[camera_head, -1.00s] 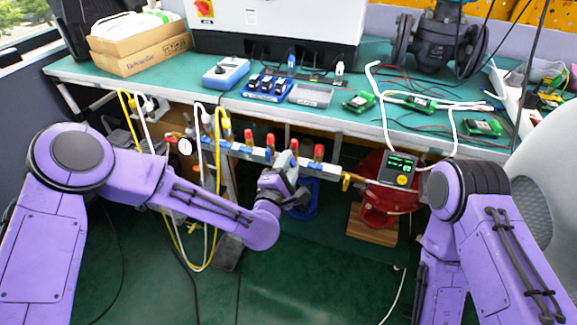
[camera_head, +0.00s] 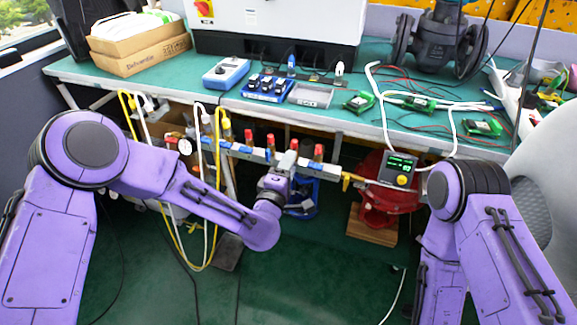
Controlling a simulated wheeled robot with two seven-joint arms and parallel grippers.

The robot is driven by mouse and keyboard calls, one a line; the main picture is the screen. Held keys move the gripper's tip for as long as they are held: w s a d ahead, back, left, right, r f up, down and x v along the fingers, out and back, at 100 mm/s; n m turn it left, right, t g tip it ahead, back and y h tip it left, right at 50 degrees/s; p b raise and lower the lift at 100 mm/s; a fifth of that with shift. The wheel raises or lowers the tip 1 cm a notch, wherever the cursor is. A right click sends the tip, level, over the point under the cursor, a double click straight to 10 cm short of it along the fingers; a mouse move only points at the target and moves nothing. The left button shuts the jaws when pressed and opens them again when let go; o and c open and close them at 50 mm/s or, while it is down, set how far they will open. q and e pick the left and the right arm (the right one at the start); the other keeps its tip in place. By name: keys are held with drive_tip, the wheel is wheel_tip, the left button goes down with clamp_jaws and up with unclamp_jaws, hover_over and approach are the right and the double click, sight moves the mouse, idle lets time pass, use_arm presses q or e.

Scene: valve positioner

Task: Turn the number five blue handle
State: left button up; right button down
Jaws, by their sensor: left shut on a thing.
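The manifold (camera_head: 235,150) is a pale horizontal bar below the bench edge, with red-capped fittings on top and small blue handles along its front. A blue handle (camera_head: 246,150) shows left of my left gripper and another (camera_head: 318,166) shows to the right. My left gripper (camera_head: 285,181) is at the manifold, right of its middle, shut on a blue handle that its fingers mostly hide. I cannot read any handle numbers. My right arm is at the right; its gripper is not in view.
A green-topped bench (camera_head: 165,78) overhangs the manifold. A pressure gauge (camera_head: 185,146) and yellow and white hoses are at the manifold's left. A digital meter (camera_head: 397,169) and a red valve body (camera_head: 378,205) are at its right. The floor in front is mostly clear.

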use_arm(q)
drive_tip(key=o, duration=1.1)
drive_tip(key=shift+c, duration=0.2)
drive_tip(key=v, duration=1)
drive_tip(key=shift+s+a, duration=0.15)
drive_tip(key=shift+s, duration=0.15)
idle(1.8)
